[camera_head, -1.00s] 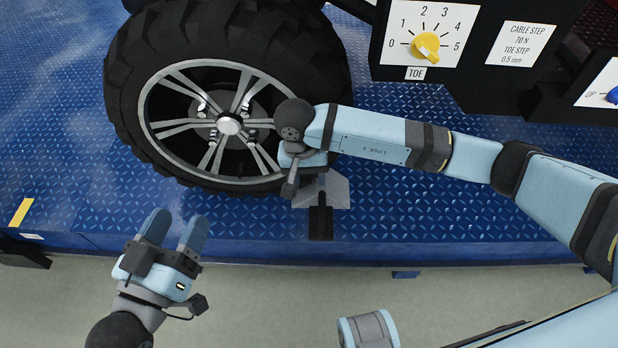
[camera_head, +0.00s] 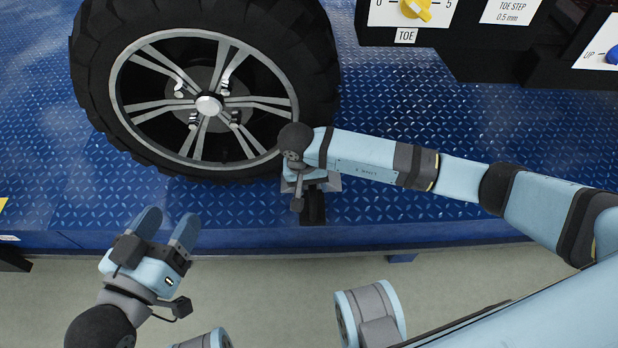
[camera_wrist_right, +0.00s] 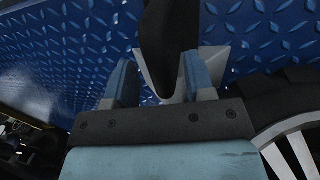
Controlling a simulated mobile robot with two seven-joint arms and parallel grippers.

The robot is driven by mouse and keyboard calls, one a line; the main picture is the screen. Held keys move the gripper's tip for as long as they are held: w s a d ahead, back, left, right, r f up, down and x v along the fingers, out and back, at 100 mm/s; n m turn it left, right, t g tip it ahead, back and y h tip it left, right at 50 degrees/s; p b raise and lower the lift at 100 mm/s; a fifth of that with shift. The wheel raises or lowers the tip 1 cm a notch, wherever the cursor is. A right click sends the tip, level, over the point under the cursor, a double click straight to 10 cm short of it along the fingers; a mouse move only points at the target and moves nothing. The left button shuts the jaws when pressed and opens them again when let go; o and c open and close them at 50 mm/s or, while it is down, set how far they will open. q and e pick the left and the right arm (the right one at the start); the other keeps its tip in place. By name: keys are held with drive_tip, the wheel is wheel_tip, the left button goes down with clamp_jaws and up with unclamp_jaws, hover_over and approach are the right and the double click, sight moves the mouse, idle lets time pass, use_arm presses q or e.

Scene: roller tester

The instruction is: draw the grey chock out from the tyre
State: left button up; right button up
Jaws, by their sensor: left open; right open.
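The grey chock (camera_head: 330,183) sits on the blue plate at the lower right of the tyre (camera_head: 88,75), with a black handle (camera_head: 314,209) toward the front edge. My right gripper (camera_wrist_right: 160,82) is open. In the right wrist view, its two fingers stand either side of the black handle (camera_wrist_right: 155,40), and the grey chock (camera_wrist_right: 212,60) shows behind them. In the head view the right wrist covers part of the chock, and its fingertips are hidden. I cannot tell whether they touch the handle. My left gripper (camera_head: 166,228) is open and empty in front of the plate's edge.
The blue diamond-patterned plate (camera_head: 430,135) is clear to the right of the chock. A black panel with a yellow toe knob (camera_head: 415,9) stands at the back right, beside a blue knob (camera_head: 613,56). Grey floor (camera_head: 480,275) lies in front.

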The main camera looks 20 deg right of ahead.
drive_tip(key=shift+f, duration=0.2)
clamp_jaws()
drive_tip(key=c, duration=0.6)
unclamp_jaws()
clamp_jaws()
drive_tip(key=shift+r, duration=0.4)
